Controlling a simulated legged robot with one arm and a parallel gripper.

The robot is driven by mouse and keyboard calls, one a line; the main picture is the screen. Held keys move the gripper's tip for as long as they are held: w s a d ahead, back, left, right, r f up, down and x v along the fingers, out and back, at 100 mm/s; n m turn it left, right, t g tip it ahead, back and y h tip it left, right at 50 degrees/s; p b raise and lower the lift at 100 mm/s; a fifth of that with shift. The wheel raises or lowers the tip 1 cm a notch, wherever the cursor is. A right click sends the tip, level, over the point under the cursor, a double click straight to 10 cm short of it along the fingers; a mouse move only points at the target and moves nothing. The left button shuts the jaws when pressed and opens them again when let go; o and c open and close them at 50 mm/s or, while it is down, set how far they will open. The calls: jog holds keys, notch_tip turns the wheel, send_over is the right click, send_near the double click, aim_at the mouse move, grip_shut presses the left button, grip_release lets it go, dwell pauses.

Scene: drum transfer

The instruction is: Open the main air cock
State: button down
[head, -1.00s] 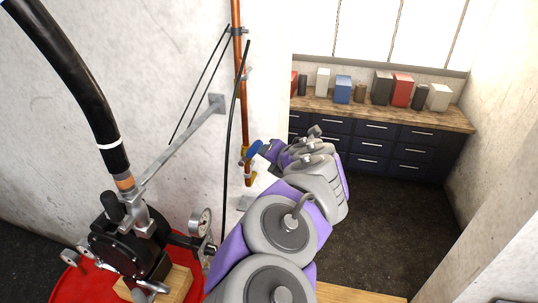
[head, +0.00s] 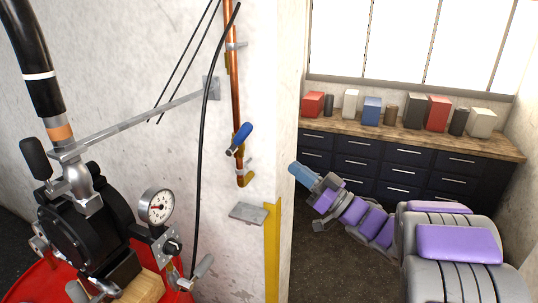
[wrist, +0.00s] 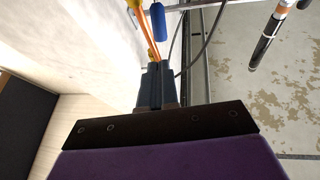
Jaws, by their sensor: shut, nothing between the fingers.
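The air cock's blue lever handle (head: 240,137) is on the lower part of the copper pipe (head: 235,90) on the white wall. It slants up to the right across the pipe. Yellow fittings show at the pipe's lower end. My gripper (head: 295,168) is shut and empty, to the right of the wall's edge and lower than the handle, apart from it. In the wrist view, my shut fingers (wrist: 154,84) point toward the orange pipe, and the blue handle (wrist: 158,21) is just beyond the tips. Whether the valve is open is not clear.
A black pump with a pressure gauge (head: 157,206) stands on a red drum (head: 30,280) at left. A black hose (head: 203,150) hangs before the wall, and a small grey shelf (head: 248,212) juts out below the handle. A wooden bench (head: 420,136) stands behind; the floor between is clear.

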send_near(239, 140)
jog(key=w+a+r, duration=0.2)
jog(key=w+r, duration=0.2)
jog(key=r, duration=0.1)
jog(key=shift+s+d, duration=0.1)
jog(key=shift+d, duration=0.05)
dwell(0.4)
jog(key=shift+r, duration=0.1)
